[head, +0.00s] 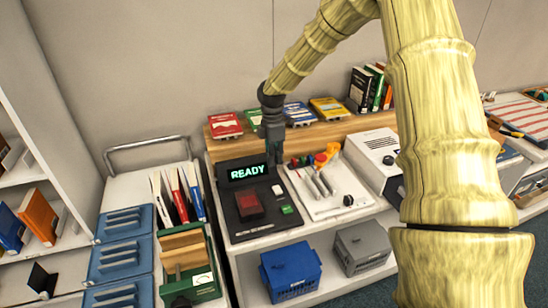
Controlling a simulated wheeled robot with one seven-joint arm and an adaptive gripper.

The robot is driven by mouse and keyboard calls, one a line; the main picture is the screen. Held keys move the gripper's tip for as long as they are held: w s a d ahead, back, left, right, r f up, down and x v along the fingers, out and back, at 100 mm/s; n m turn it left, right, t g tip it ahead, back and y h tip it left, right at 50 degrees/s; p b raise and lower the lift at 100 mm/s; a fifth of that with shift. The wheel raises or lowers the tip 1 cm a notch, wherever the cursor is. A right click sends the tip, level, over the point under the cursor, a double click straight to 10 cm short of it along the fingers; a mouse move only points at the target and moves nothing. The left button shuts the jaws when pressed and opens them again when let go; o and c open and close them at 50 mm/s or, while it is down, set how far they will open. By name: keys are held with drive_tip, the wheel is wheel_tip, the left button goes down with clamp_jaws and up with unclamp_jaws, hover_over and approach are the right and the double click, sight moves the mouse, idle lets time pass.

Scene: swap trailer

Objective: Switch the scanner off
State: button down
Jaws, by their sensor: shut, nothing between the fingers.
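The scanner (262,222) is a black box on the white counter, with a lit display (247,172) reading READY in green-blue letters. On its top face are a dark red square (249,205), a small green button (287,209) and a small light piece above the button. My gripper (279,168) is shut and empty. It points down in front of the wall, by the right edge of the scanner's display in the picture. Its fingertips are small here, and I cannot tell whether they touch anything.
A white tray (350,208) with tools and a black knob sits right of the scanner. Books lie on a wooden shelf (330,130) behind. A blue crate (290,272) and a grey box (362,247) stand below. Blue trays (122,259) and upright books are at left.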

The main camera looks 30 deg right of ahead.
sight(276, 192)
drive_tip(key=f+p, duration=0.1)
drive_tip(key=f, duration=0.2)
drive_tip(key=f+p, duration=0.1)
drive_tip(key=f, duration=0.3)
drive_tip(key=s+f+p, duration=0.1)
drive_tip(key=f, duration=0.3)
drive_tip(key=shift+a+f+p, duration=0.2)
drive_tip(key=shift+f+p, duration=0.05)
drive_tip(key=shift+p, duration=0.1)
drive_tip(key=shift+s, duration=0.1)
